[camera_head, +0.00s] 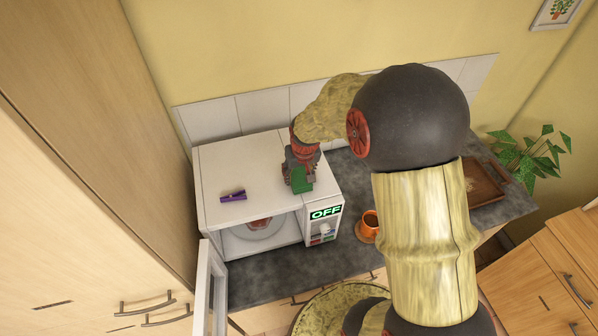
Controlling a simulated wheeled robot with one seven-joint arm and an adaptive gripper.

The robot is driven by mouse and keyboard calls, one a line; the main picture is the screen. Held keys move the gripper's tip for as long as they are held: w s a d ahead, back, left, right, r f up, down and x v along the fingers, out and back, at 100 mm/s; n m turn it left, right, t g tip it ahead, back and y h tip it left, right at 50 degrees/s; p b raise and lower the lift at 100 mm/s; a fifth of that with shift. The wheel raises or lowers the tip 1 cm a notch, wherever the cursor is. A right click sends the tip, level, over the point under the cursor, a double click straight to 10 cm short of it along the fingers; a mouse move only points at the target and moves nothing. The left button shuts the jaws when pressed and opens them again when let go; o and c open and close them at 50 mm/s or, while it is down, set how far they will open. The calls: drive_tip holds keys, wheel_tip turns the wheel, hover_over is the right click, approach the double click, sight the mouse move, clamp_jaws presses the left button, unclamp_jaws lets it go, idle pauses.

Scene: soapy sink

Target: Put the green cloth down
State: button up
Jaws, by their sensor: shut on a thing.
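My gripper (299,177) points down over the right part of the white microwave's top (240,165). It is shut on the green cloth (302,182), a small green piece showing at the fingertips. The gripper hides part of the cloth. I cannot tell whether the cloth touches the microwave's top.
A purple clip-like object (233,196) lies on the microwave's top at left. The microwave door (211,290) is open, with a plate (262,233) holding a reddish thing inside. An orange mug (369,224) and a brown tray (482,188) stand on the dark counter (265,289).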

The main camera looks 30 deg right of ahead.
sight(302, 183)
drive_tip(key=shift+f, duration=0.15)
drive_tip(key=o, duration=1)
drive_tip(key=s+a+r+b, duration=0.1)
drive_tip(key=s+a+r, duration=0.15)
drive_tip(key=r, duration=0.35)
drive_tip(key=s+a+r+t+b, duration=0.1)
drive_tip(key=s+r, duration=0.3)
drive_tip(key=r, duration=0.3)
drive_tip(key=s+a+r+b, duration=0.1)
drive_tip(key=s+a+r, duration=0.15)
drive_tip(key=r, duration=0.35)
drive_tip(key=s+a+r, duration=0.1)
drive_tip(key=s, duration=0.3)
drive_tip(key=s+a+r+n+t, duration=0.1)
drive_tip(key=s+a+r, duration=0.1)
drive_tip(key=s, duration=0.3)
drive_tip(key=s+a+r+n, duration=0.1)
drive_tip(key=s, duration=0.4)
drive_tip(key=shift+a+r+t+y, duration=0.25)
drive_tip(key=shift+a+t+y, duration=0.05)
drive_tip(key=shift+a, duration=0.05)
